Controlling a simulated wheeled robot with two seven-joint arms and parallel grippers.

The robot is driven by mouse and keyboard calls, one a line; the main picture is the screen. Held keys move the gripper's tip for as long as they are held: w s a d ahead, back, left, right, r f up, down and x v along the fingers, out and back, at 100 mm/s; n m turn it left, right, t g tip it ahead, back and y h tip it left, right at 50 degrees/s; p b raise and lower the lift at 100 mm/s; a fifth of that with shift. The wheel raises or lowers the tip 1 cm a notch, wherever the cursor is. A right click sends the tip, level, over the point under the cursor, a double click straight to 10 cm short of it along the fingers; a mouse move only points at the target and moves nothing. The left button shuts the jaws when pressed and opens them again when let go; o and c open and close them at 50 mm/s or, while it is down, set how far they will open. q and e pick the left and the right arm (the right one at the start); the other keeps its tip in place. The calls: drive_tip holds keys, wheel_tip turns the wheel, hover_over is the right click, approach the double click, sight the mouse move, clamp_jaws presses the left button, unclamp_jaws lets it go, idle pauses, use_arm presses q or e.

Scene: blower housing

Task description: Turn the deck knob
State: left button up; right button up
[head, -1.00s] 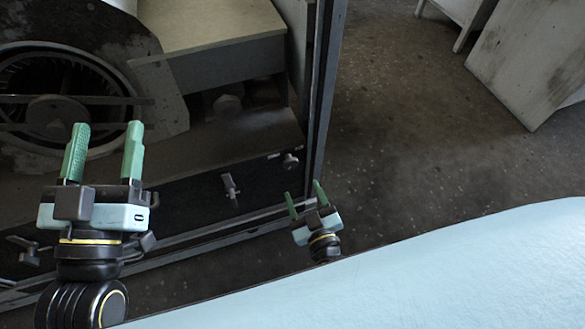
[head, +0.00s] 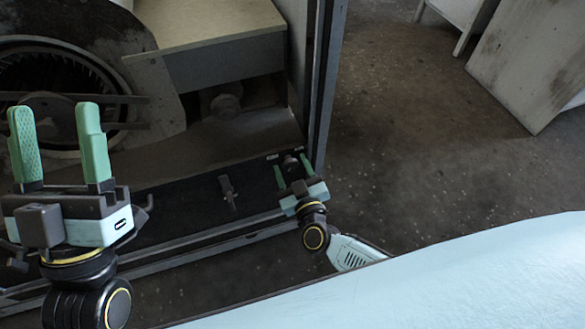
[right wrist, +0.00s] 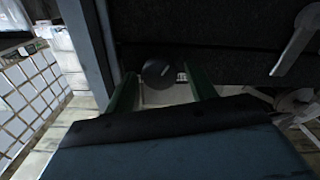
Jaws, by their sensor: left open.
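A small dark round knob (head: 290,162) sits at the right end of the black front panel of the housing. My right gripper (head: 292,170) is open just in front of it, and its fingers lie on either side of the knob in the picture. In the right wrist view the knob (right wrist: 158,73) shows between the two green fingers (right wrist: 160,80), with gaps on both sides. Contact is not visible. My left gripper (head: 54,110) is open and empty at the left, in front of the blower opening.
A grey lever handle (head: 228,190) is on the same panel, left of the knob. The round blower opening (head: 60,62) and a box (head: 222,62) stand behind. A metal frame post (head: 328,90) rises close to the right gripper.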

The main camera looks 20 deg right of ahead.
drive_tip(key=c, duration=0.8)
drive_tip(key=shift+c, duration=0.2)
